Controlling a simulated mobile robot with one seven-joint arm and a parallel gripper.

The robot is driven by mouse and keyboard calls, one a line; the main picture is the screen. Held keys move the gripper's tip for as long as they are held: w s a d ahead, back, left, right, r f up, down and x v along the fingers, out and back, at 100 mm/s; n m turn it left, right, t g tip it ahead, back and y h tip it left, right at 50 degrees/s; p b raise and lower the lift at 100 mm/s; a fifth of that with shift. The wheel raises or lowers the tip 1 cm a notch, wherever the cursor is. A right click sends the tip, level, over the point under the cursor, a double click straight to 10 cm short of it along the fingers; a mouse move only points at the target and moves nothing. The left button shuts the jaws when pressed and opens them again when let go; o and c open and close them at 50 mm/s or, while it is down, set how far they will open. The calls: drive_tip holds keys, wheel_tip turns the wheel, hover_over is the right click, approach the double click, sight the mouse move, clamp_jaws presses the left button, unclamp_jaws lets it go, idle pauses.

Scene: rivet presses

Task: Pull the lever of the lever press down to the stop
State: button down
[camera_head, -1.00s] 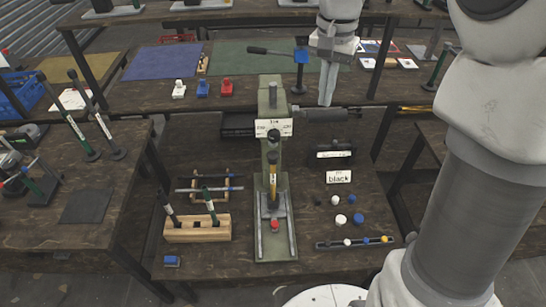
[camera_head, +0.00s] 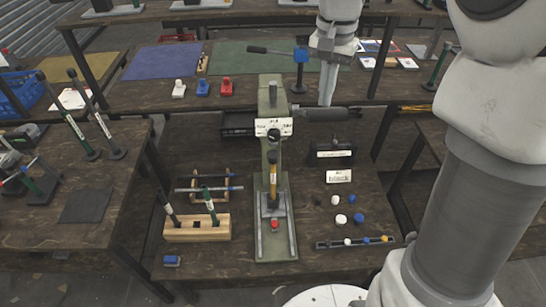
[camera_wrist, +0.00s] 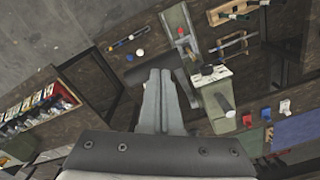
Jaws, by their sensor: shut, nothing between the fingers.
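The lever press (camera_head: 271,165) is a grey-green column on a base plate, standing on the middle table. Its lever (camera_head: 325,114) sticks out level to the right from the column's upper part and ends in a thick dark grip. My gripper (camera_head: 327,98) is shut and empty, pointing down just above the lever's grip; I cannot tell whether it touches. In the wrist view my gripper's fingers (camera_wrist: 160,80) reach toward the dark lever grip (camera_wrist: 135,76), partly covering it. The press column (camera_wrist: 212,90) is right of the fingers there. A red piece (camera_head: 275,224) sits on the press base.
A wooden rack with handled tools (camera_head: 197,228) stands left of the press. A small hand press (camera_head: 299,70) stands on the table behind.

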sight(324, 117)
drive_tip(key=shift+f+b, duration=0.55)
drive_tip(key=shift+f, duration=0.45)
drive_tip(key=shift+s+f+b, duration=0.4)
drive_tip(key=shift+f+b, duration=0.15)
drive_tip(key=shift+f, duration=0.1)
drive_tip(key=shift+s+f+b, duration=0.4)
drive_tip(key=shift+f+b, duration=0.15)
drive_tip(key=shift+f, duration=0.15)
drive_tip(key=shift+s+f+b, duration=0.35)
drive_tip(key=shift+f+b, duration=0.25)
drive_tip(key=shift+f, duration=0.1)
drive_tip(key=shift+s+f+b, duration=0.3)
drive_tip(key=shift+f+b, duration=0.25)
drive_tip(key=shift+f, duration=0.2)
drive_tip(key=shift+s+f+b, duration=0.25)
drive_tip(key=shift+f+b, duration=0.3)
drive_tip(key=shift+f, duration=0.2)
drive_tip(key=shift+s+f+b, duration=0.25)
drive_tip(key=shift+f+b, duration=0.3)
drive_tip(key=shift+f, duration=0.15)
drive_tip(key=shift+s+f+b, duration=0.2)
drive_tip(key=shift+f+b, duration=0.35)
drive_tip(key=shift+f, duration=0.25)
drive_tip(key=shift+s+f+b, duration=0.15)
drive_tip(key=shift+f+b, duration=0.35)
drive_tip(key=shift+f, duration=0.25)
